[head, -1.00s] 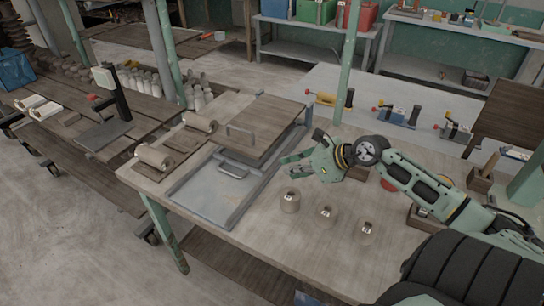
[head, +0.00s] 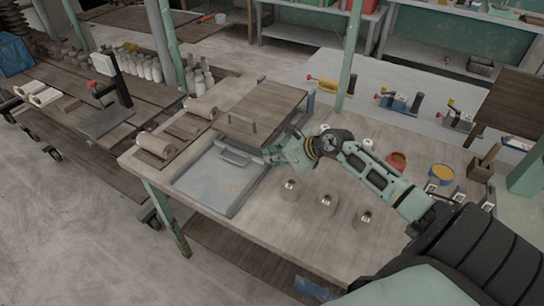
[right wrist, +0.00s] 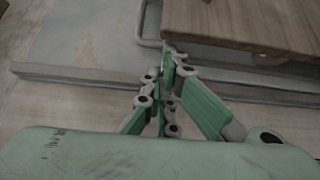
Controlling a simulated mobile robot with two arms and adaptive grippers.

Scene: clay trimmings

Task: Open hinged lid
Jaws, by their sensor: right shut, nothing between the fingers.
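A low grey metal unit lies on the worktable. Its front part is a flat metal panel (head: 210,185) with a small grey handle (head: 235,158). Behind it lies a brown wooden slab (head: 265,105) with an upright metal handle (head: 242,122); I cannot tell for certain which part is the hinged lid. My right gripper (head: 270,156) is shut and empty at the right side of the unit, by the slab's near right corner. In the right wrist view its fingertips (right wrist: 175,56) are together beside the wooden slab (right wrist: 245,25); contact cannot be told. My left gripper is out of view.
Several small labelled weights (head: 327,204) stand on the worktable (head: 270,225) near my right arm. A red bowl (head: 396,161) and a yellow-topped tin (head: 441,173) stand to the right. Clay rolls (head: 156,146) lie left of the unit. A green post (head: 351,55) rises behind.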

